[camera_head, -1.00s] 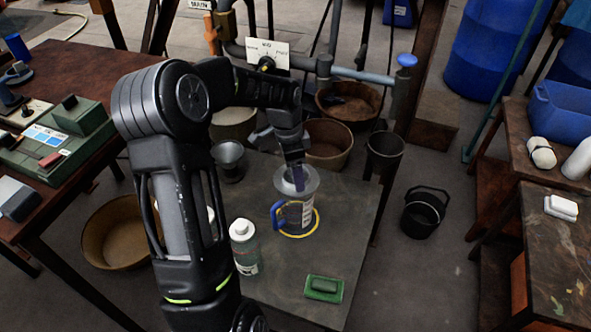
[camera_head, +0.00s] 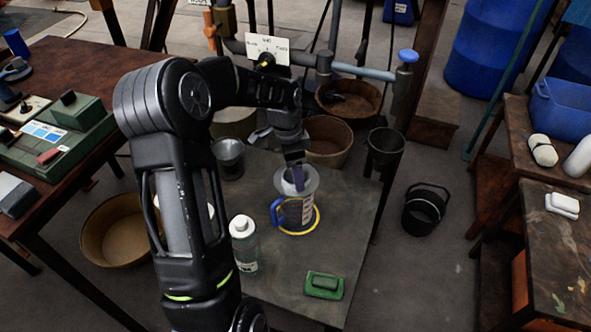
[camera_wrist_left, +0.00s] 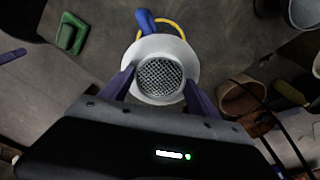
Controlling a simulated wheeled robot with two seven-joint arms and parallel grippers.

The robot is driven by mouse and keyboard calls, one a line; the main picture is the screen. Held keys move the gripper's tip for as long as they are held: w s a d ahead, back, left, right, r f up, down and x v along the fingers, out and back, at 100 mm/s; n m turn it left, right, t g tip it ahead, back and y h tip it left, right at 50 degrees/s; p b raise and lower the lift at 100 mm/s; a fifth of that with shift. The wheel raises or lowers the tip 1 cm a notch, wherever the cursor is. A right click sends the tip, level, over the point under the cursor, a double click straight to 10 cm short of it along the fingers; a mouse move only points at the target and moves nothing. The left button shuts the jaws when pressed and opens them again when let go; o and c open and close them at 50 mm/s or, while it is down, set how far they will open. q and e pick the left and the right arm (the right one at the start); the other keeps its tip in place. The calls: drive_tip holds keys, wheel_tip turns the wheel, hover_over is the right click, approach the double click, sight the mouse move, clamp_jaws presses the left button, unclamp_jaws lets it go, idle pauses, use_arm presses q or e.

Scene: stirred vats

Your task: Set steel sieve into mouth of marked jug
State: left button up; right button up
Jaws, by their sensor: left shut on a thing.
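The marked jug (camera_head: 294,213) is clear with a blue handle and a printed label. It stands upright inside a yellow ring (camera_head: 316,224) on the grey table. The steel sieve (camera_head: 311,179), a pale wide rim around a mesh, is at the jug's mouth; I cannot tell whether it is fully seated. My left gripper (camera_head: 298,184) reaches down from above and is shut on the sieve. In the left wrist view, the fingers (camera_wrist_left: 158,84) flank the sieve (camera_wrist_left: 158,76); it hides the jug's body, with only the blue handle showing beyond. My right gripper is not in view.
A white-capped bottle (camera_head: 243,245) stands left of the jug, near my arm. A green block (camera_head: 324,286) lies to the front right. A metal cup (camera_head: 229,158) stands at the table's back left. A dark funnel-shaped vessel (camera_head: 385,148) is at the right edge.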

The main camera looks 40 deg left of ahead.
use_arm(q)
drive_tip(key=shift+f+b, duration=0.3)
drive_tip(key=shift+f, duration=0.35)
idle(0.4)
drive_tip(key=o, duration=1.5)
drive_tip(key=r, duration=0.2)
drive_tip(key=r+p, duration=0.1)
drive_tip(key=r, duration=0.5)
drive_tip(key=shift+s+a, duration=0.3)
drive_tip(key=shift+s, duration=0.05)
drive_tip(key=shift+f, duration=0.1)
drive_tip(key=shift+d, duration=0.1)
